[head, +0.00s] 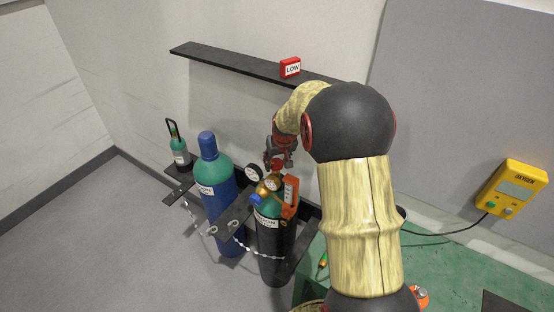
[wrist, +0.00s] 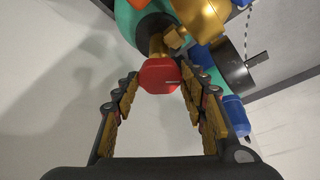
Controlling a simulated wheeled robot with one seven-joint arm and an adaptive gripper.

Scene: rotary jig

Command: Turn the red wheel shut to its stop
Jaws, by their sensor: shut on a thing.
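The red wheel (wrist: 160,76) shows in the wrist view at the end of a brass stem on the gas cylinder (head: 271,236). My gripper (wrist: 160,92) has one finger on each side of the wheel and is shut on it. In the head view my gripper (head: 279,160) is small, at the top of the front cylinder. The wheel is mostly hidden there by the gripper. The brass regulator (wrist: 202,18) sits beside the wheel, with a dark round gauge (wrist: 238,68) at its right.
A blue and green cylinder (head: 214,185) stands left of the front one. A chain (head: 245,246) and dark brackets surround them. A small bottle (head: 178,146) stands farther left. A red LOW block (head: 290,67) sits on the wall shelf (head: 232,62). A yellow oxygen meter (head: 512,188) is at right.

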